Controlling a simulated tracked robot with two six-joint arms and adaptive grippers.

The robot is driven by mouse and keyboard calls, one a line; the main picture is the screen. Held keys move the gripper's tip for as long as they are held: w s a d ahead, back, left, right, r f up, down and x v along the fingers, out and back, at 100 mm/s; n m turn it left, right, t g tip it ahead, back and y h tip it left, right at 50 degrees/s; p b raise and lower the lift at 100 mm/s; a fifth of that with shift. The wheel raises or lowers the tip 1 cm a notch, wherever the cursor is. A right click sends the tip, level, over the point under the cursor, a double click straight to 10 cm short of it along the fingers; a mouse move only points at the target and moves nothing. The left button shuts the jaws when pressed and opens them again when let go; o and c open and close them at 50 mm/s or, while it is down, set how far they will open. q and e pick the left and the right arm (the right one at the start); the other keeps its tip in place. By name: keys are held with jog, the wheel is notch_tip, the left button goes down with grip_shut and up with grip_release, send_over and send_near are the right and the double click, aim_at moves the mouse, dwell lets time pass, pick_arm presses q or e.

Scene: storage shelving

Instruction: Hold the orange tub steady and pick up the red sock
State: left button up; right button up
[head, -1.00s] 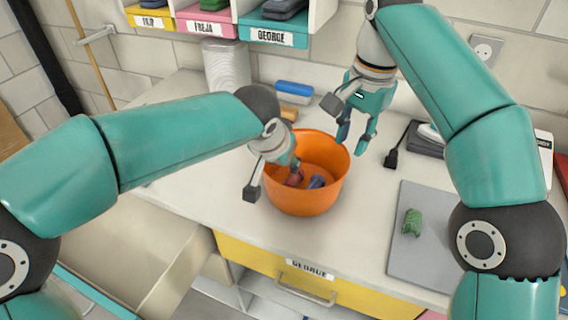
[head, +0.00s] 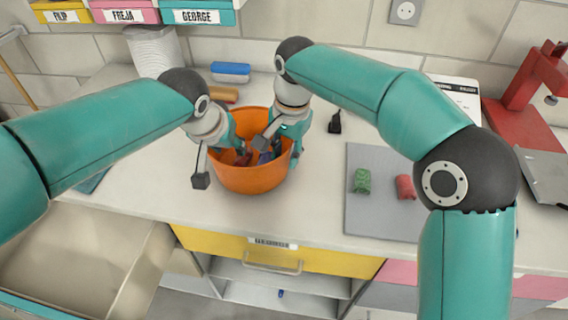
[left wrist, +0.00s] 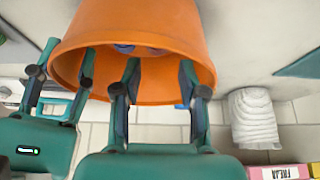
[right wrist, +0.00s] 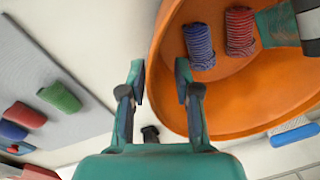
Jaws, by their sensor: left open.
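The orange tub (head: 250,181) stands upright on the worktop. The red sock (right wrist: 240,32), rolled up, lies on its floor beside a rolled blue sock (right wrist: 199,46); in the head view the red sock (head: 242,158) is partly covered. My left gripper (head: 238,146) is open and reaches down into the tub close to the red sock; its spread fingers show in the left wrist view (left wrist: 158,85). My right gripper (right wrist: 160,80) is at the tub's right side, with the rim between its parted fingers, one inside and one outside. Contact with the wall cannot be made out.
A grey mat (head: 375,220) to the right bears a green roll (head: 362,181) and a red roll (head: 404,187). A blue-topped box (head: 230,72) and a paper roll (head: 155,50) stand behind the tub. A red stand (head: 530,90) is at the far right.

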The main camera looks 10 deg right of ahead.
aim_at(283, 176)
jog(key=shift+w+a+f, duration=0.1)
jog(key=shift+a+f, duration=0.05)
jog(key=shift+f, duration=1.9)
grip_shut()
